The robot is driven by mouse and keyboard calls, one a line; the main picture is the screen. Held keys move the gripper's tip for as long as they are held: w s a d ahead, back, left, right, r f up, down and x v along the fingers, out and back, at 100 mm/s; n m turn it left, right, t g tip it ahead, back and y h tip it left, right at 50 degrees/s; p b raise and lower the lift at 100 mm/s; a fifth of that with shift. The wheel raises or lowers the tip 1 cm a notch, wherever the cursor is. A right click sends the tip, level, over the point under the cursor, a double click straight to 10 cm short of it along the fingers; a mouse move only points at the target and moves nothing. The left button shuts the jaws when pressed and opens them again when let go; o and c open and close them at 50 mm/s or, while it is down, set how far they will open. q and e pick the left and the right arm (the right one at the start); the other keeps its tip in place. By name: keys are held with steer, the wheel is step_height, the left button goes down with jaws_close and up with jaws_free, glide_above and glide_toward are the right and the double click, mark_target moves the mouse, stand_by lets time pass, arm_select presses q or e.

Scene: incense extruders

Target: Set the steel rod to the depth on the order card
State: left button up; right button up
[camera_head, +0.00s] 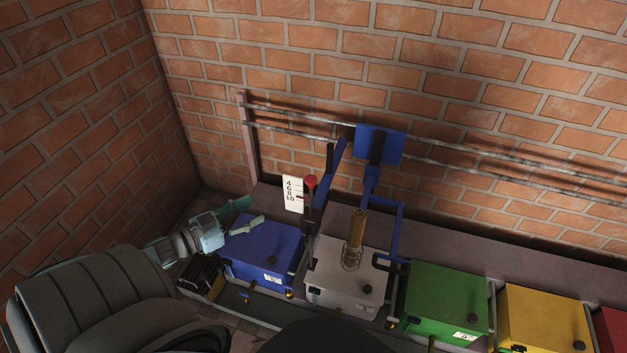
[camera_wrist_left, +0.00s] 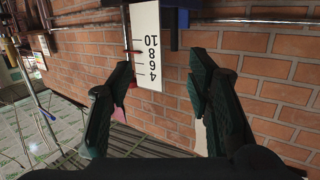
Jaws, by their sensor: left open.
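My left gripper (camera_head: 255,210) is open and empty above the blue box (camera_head: 262,248), its fingers pointing toward a white scale (camera_head: 292,195). I cannot tell which upright is the steel rod. No order card is clearly readable; a small white label (camera_head: 272,279) is on the blue box.
A grey box (camera_head: 345,282) with a brown cylinder (camera_head: 357,228) in a wire cage stands right of the blue box. Green (camera_head: 445,295) and yellow (camera_head: 545,318) boxes follow. A blue bracket (camera_head: 379,145) and horizontal rails are near the brick wall behind.

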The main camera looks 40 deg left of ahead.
mark_target(311, 178)
arm_select(q)
steer(key=w+d+r+m+h, duration=0.2)
steer(key=d+r+h, duration=0.2)
steer(key=r, duration=0.3)
steer(key=b+x, duration=0.3)
steer(key=x, duration=1)
steer(key=shift+w+b, duration=0.25)
steer(key=shift+b, duration=0.15)
steer(key=shift+a, duration=0.1)
jaws_close()
